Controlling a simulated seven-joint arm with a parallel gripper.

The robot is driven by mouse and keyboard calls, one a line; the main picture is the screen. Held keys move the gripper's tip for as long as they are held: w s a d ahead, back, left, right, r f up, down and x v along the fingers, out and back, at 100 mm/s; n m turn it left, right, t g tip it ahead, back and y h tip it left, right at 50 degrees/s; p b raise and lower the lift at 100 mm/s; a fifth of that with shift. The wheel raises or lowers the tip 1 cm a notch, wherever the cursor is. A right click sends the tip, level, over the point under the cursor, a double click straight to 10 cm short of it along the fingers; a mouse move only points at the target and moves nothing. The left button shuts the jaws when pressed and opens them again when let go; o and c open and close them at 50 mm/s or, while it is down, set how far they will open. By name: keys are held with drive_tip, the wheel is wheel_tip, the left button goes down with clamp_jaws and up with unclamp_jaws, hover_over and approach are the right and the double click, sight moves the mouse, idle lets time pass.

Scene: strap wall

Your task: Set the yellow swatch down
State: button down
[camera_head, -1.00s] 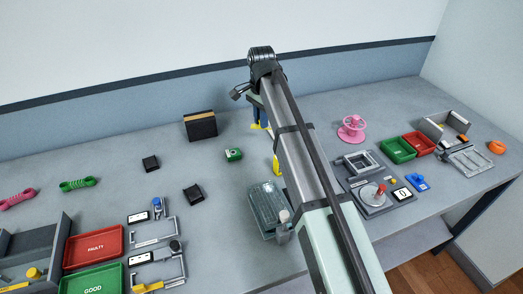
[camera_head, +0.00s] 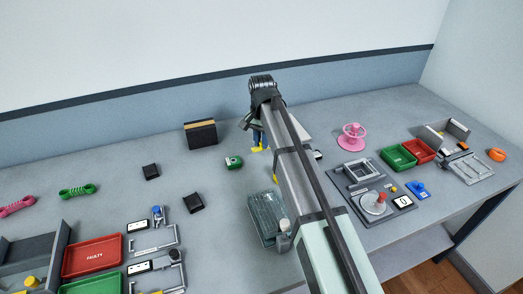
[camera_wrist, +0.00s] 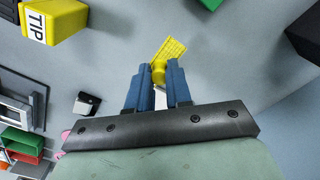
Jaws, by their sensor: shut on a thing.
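The yellow swatch (camera_wrist: 171,50) is a thin, ribbed yellow piece with a rounded knob at its near end. In the wrist view, the blue fingers of my gripper (camera_wrist: 160,73) are closed on that knob, and the flat part sticks out beyond the tips. In the head view, my gripper (camera_head: 258,139) points down over the back middle of the grey table, with a bit of the yellow swatch (camera_head: 260,150) below it. My arm hides part of this area. I cannot tell whether the swatch touches the table.
A yellow box marked TIP (camera_wrist: 55,18) stands close by in the wrist view. A clear case (camera_head: 265,216) lies nearer. Bare table lies between them.

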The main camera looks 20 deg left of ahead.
drive_tip(key=shift+f, duration=2.15)
drive_tip(key=shift+f, duration=0.15)
drive_tip(key=c, duration=1)
unclamp_jaws()
drive_tip(key=shift+c, duration=0.2)
wheel_tip(320, 180, up, 12)
drive_tip(key=shift+r, duration=0.2)
